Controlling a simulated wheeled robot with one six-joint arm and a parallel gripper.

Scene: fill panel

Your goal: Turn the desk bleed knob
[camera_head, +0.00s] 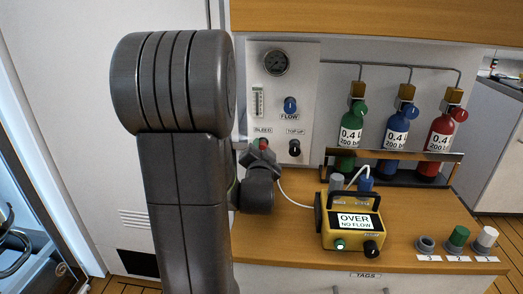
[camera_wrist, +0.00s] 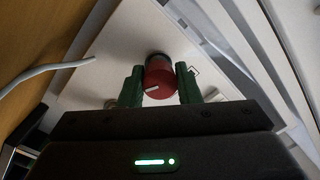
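The red bleed knob (camera_wrist: 158,80), with a white mark on its face, sits on the pale panel in the wrist view. The two green fingers of my gripper (camera_wrist: 160,86) lie on either side of it, with no clear gap showing. In the head view, my gripper (camera_head: 260,154) is at the panel just under the label that seems to read BLEED. Only a small red part of the knob (camera_head: 263,143) shows there; my wrist hides the rest.
A blue FLOW knob (camera_head: 290,105), a black TOP UP knob (camera_head: 295,148) and a gauge (camera_head: 276,63) share the panel (camera_head: 308,75). A yellow box (camera_head: 352,228) reading OVER NO FLOW stands on the wooden desk (camera_head: 285,250). A cable runs near my gripper. Cylinders (camera_head: 397,130) stand right.

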